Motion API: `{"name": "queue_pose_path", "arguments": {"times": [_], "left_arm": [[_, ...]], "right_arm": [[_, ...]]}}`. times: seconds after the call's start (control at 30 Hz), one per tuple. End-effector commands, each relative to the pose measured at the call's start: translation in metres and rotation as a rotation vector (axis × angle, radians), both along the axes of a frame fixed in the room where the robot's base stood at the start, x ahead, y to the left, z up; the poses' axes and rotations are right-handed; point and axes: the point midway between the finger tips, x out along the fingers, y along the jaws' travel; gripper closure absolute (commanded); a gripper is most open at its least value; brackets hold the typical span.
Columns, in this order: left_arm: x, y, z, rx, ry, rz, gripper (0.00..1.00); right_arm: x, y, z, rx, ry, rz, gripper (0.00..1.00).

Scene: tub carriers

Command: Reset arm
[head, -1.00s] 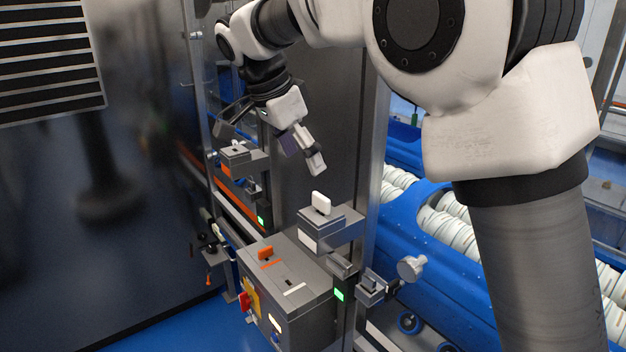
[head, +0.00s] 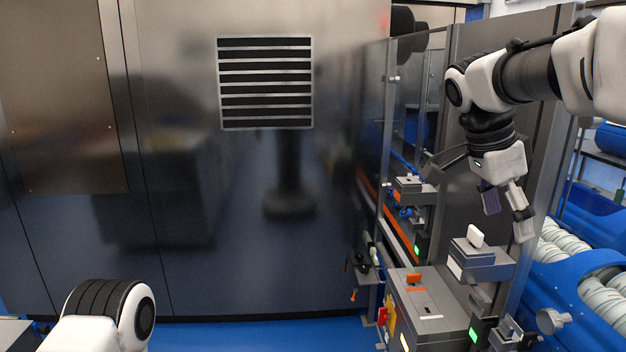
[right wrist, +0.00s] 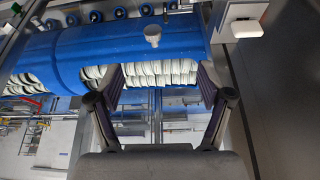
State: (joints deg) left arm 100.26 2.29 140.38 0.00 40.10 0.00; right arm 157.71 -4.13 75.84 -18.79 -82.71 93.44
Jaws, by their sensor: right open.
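My right gripper (head: 507,203) is open and empty in the head view, pointing down in front of a dark panel. It hangs above and a little right of a grey bracket block (head: 484,256) with a white tab (head: 476,236) on top, apart from it. In the right wrist view my two fingers (right wrist: 160,88) are spread wide with nothing between them. Behind them is a blue conveyor housing (right wrist: 130,45) holding stacks of white tubs (right wrist: 160,72). My left arm shows only as a link at the lower left of the head view; its gripper is out of frame.
A large dark metal cabinet (head: 200,230) fills the left. Blue floor (head: 270,335) shows in front.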

Motion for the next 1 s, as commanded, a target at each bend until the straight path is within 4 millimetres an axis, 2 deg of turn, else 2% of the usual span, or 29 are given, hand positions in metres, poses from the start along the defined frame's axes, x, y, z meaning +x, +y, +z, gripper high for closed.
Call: {"name": "queue_pose_path", "arguments": {"times": [0.17,0.37,0.57,0.67,0.77,0.87,0.9,0.97,1.0], "left_arm": [[0.001,0.0,-0.003,0.0,-0.001,0.0,0.6],[0.0,0.0,-0.006,0.0,-0.001,0.0,0.6],[0.0,0.0,-0.01,0.0,-0.001,0.0,0.6],[0.0,0.0,-0.013,0.0,0.0,0.0,0.6],[0.0,0.0,-0.016,0.0,0.0,0.0,0.6],[0.0,0.0,-0.02,0.0,0.0,0.0,0.6],[0.0,0.0,-0.022,0.0,-0.001,0.0,0.6],[0.0,0.0,-0.024,0.0,0.0,0.0,0.6],[0.0,0.0,-0.025,0.0,-0.001,0.0,0.6]], "right_arm": [[0.007,-0.001,-0.032,0.002,0.059,-0.001,0.21],[0.013,-0.003,-0.082,0.008,0.157,-0.004,0.21],[0.0,-0.006,-0.158,0.019,0.325,-0.014,0.21],[-0.015,-0.008,-0.206,0.034,0.428,-0.018,0.21],[-0.037,-0.007,-0.269,0.064,0.538,-0.009,0.21],[-0.075,-0.005,-0.347,0.127,0.655,0.042,0.21],[-0.094,-0.003,-0.379,0.163,0.697,0.073,0.21],[-0.126,0.001,-0.424,0.225,0.751,0.13,0.21],[-0.15,0.005,-0.452,0.271,0.78,0.172,0.21]]}}
